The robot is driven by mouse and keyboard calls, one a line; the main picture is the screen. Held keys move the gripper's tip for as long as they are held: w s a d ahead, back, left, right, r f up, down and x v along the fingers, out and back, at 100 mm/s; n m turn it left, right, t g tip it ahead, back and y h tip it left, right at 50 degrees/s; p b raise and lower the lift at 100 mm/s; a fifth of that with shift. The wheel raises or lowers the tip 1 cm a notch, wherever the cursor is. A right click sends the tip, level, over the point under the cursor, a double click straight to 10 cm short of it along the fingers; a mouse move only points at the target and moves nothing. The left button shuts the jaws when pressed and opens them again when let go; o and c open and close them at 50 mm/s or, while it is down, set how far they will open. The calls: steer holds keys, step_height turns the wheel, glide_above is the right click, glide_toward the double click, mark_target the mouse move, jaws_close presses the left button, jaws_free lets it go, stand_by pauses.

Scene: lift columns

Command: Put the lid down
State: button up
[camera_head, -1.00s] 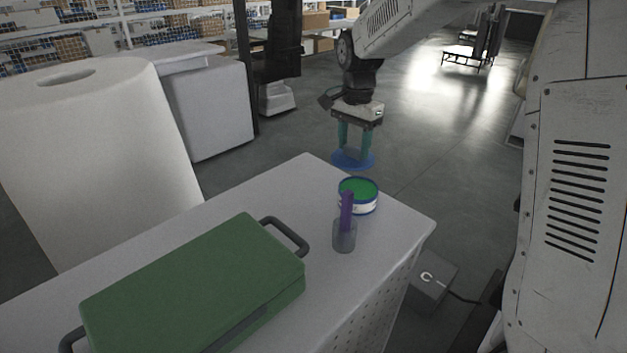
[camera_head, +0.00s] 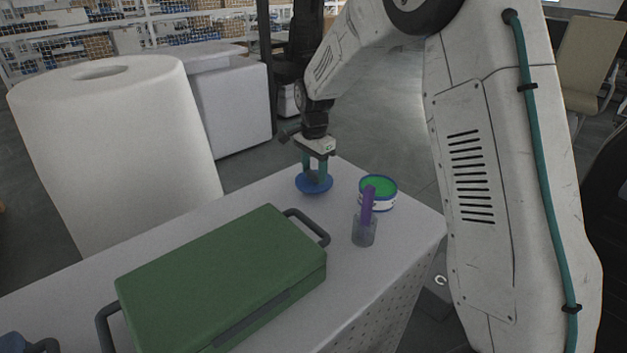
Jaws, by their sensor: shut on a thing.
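My gripper (camera_head: 314,174) points down and is shut on a round blue lid (camera_head: 314,184). The lid is over the far part of the white table (camera_head: 262,194), left of the can and behind the green case. I cannot tell whether it touches the table top.
A green case (camera_head: 225,275) with dark handles takes up the table's front middle. A big white paper roll (camera_head: 120,150) stands at the left. Bare table lies around the lid. A dark blue object (camera_head: 22,343) shows at the bottom left corner.

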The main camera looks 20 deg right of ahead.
mark_target(314, 172)
steer(key=shift+f, duration=1.7)
steer(key=shift+f, duration=0.15)
steer(key=o, duration=1)
steer(key=shift+c, duration=0.2)
